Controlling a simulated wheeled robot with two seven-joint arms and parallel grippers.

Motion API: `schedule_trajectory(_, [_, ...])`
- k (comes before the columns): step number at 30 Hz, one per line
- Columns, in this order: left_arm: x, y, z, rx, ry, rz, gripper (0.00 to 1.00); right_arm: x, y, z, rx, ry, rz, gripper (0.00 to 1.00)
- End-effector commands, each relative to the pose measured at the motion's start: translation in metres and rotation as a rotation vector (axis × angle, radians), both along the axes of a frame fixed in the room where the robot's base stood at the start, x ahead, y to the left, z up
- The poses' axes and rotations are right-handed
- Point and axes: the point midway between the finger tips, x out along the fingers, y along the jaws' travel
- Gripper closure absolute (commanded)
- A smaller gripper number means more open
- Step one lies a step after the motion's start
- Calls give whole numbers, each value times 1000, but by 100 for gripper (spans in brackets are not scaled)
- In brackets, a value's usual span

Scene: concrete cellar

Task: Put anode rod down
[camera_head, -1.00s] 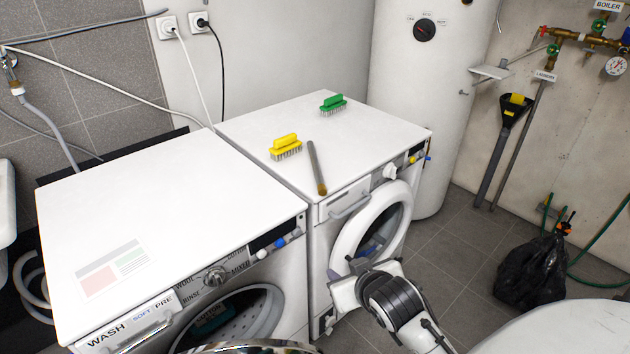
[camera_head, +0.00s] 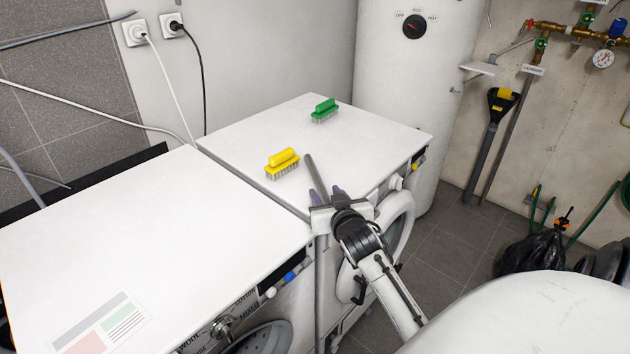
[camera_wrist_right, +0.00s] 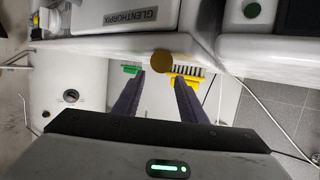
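The anode rod (camera_head: 315,174), a thin grey bar, lies on the white top of the right-hand machine (camera_head: 236,140), pointing toward its front edge. My right gripper (camera_head: 328,194) is at that edge, with its two purple-grey fingers at the rod's near end. In the right wrist view the rod's round brass-coloured end (camera_wrist_right: 162,62) shows between and just beyond the open fingertips (camera_wrist_right: 159,76), with a gap visible beside it. The fingers do not look closed on it. My left gripper is not in view.
A yellow brush (camera_head: 283,163) lies just left of the rod, and a green brush (camera_head: 325,110) farther back. The left-hand machine's top (camera_head: 130,235) is mostly bare. A white boiler (camera_head: 405,100) stands behind at the right. A black bag (camera_head: 533,250) sits on the floor.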

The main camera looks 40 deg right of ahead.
Motion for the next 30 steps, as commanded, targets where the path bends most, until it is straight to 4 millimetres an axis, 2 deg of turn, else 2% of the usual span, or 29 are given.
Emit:
schedule_trajectory(5, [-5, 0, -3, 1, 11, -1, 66, 15, -8, -5, 0, 0, 0, 62])
schedule_trajectory(17, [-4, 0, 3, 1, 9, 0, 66, 52, -33, -16, 0, 0, 1, 62])
schedule_trajectory(27, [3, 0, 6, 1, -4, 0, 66, 57, -36, -19, 1, 1, 1, 62])
schedule_trajectory(30, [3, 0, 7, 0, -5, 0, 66, 57, -36, -19, 1, 1, 1, 77])
